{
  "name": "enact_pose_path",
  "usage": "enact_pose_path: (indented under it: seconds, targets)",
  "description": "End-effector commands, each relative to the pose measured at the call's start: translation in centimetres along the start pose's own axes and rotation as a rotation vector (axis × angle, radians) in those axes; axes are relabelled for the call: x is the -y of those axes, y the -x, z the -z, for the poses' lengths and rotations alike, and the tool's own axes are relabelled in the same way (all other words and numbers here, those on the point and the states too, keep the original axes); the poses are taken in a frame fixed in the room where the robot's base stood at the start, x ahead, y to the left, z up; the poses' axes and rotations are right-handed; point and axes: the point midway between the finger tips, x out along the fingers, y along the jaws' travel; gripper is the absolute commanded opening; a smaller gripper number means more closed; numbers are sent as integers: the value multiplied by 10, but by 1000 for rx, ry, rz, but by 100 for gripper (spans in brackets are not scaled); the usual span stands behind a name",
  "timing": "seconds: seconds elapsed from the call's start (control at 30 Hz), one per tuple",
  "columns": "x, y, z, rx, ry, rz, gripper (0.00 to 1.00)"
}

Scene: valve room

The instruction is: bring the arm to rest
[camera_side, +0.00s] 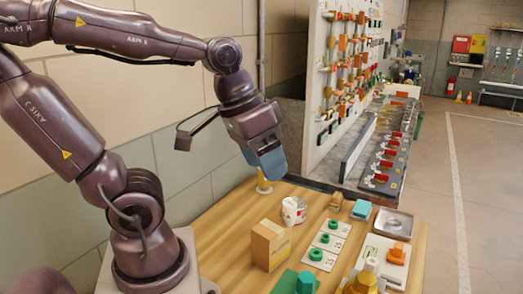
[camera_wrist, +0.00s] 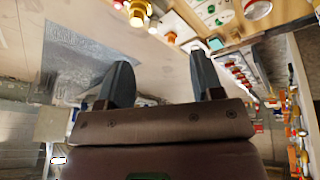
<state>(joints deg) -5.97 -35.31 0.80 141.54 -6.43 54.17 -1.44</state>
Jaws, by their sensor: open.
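My gripper (camera_side: 268,163) hangs in the air above the back edge of the wooden table (camera_side: 218,232) in the side view, its blue-grey fingers pointing down and a little right. In the wrist view the two fingers of my gripper (camera_wrist: 160,75) stand well apart with nothing between them. The arm is raised and bent, and the gripper touches nothing that I can see. A yellowish post-like object (camera_side: 263,183) stands below the fingers at the table's back edge.
On the table are a cardboard box (camera_side: 271,246), a white-and-red can (camera_side: 293,211), white cards with green rings (camera_side: 325,240), a metal tray (camera_side: 392,223) and a teal block (camera_side: 361,209). A valve panel (camera_side: 340,75) rises behind. Open floor (camera_side: 490,190) lies right.

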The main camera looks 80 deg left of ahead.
Motion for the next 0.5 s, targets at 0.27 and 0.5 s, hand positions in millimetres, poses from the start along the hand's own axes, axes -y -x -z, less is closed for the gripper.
enact_pose_path:
  seconds: [0.27,0.5]
  targets:
    - [-10,19,-2,-146,-213,45,61]
    - [-9,19,-2,-145,-209,45,61]
